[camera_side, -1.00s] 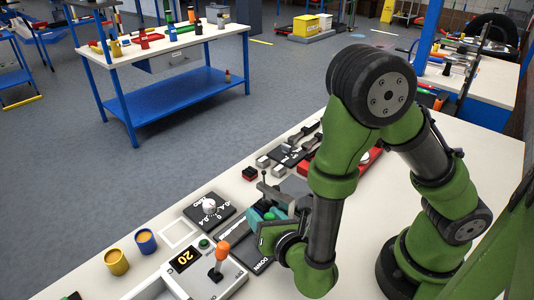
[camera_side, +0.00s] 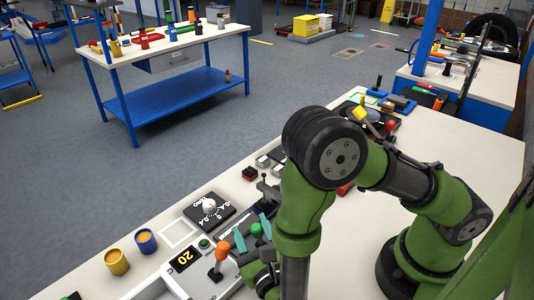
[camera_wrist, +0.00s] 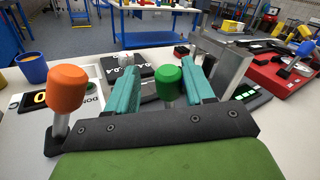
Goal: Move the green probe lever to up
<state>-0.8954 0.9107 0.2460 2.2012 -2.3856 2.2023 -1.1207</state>
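The green probe lever (camera_wrist: 167,82) shows as a green knob on a grey stem in the wrist view, between my two teal fingers. In the side view its green knob (camera_side: 256,230) stands on a panel beside the orange-knobbed lever. My gripper (camera_wrist: 169,78) is open, with one finger on each side of the knob. Dark gaps show between the knob and the fingers, nearer on the right. My gripper also shows in the side view (camera_side: 253,231). The lever's base is mostly hidden behind my gripper's palm in the wrist view.
The orange-knobbed lever (camera_side: 221,252) stands close left, and it shows left of my palm in the wrist view (camera_wrist: 67,92). A dial panel (camera_side: 209,210) lies beyond. A grey metal bracket (camera_wrist: 226,55) and a red box (camera_wrist: 284,75) are at right. Blue (camera_side: 145,240) and yellow cups (camera_side: 117,262) stand left.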

